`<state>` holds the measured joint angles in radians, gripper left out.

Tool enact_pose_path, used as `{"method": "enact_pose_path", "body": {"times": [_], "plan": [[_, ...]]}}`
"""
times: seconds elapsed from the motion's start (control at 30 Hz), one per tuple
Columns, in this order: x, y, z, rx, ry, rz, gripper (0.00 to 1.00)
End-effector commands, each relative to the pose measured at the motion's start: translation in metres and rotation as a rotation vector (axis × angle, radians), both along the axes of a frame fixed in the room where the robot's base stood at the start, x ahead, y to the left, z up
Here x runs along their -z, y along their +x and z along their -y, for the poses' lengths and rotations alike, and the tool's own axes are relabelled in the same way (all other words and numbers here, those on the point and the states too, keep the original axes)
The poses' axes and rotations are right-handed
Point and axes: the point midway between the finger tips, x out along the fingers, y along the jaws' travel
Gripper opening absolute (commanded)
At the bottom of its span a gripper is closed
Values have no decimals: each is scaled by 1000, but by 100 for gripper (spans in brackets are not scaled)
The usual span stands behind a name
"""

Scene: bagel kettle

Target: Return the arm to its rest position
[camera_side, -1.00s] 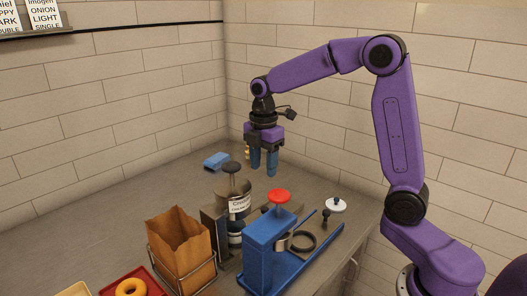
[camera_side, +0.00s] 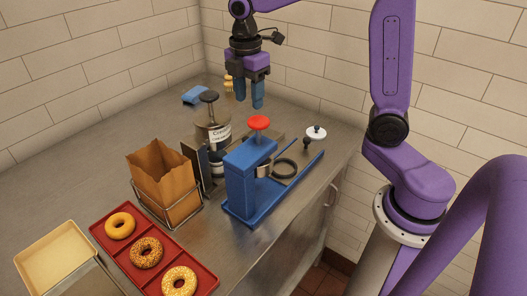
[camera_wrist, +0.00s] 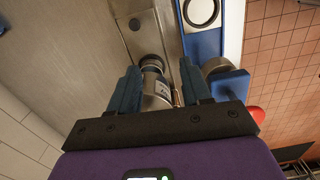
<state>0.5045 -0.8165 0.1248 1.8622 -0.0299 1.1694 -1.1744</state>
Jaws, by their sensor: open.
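My gripper (camera_side: 250,103) is open and empty, pointing down above the back part of the steel counter (camera_side: 120,165). Its two blue fingers are apart with nothing between them in the side view. In the wrist view my gripper (camera_wrist: 157,85) shows both fingers apart, with a metal canister (camera_wrist: 155,92) visible below and beyond them. My purple arm is raised, and its upper part runs out of the top of the side view.
Below stand a labelled canister (camera_side: 213,135), a blue press (camera_side: 240,180) with a red knob (camera_side: 258,123), and a paper bag (camera_side: 163,175) in a wire holder. A red tray (camera_side: 197,270) holds bagels beside a cream tray (camera_side: 60,255). A blue cloth (camera_side: 196,95) lies at the back.

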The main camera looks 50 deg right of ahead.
Motion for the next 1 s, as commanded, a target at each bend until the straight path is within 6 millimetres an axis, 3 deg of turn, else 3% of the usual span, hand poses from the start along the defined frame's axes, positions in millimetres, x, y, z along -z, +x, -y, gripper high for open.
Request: {"method": "enact_pose_path", "body": {"times": [0.3, 0.8, 1.0], "plan": [[26, -88, -21, 113, -45, 17, 48], [46, -220, -30, 321, 27, 35, 48], [51, -250, -27, 385, 54, 22, 48]]}}
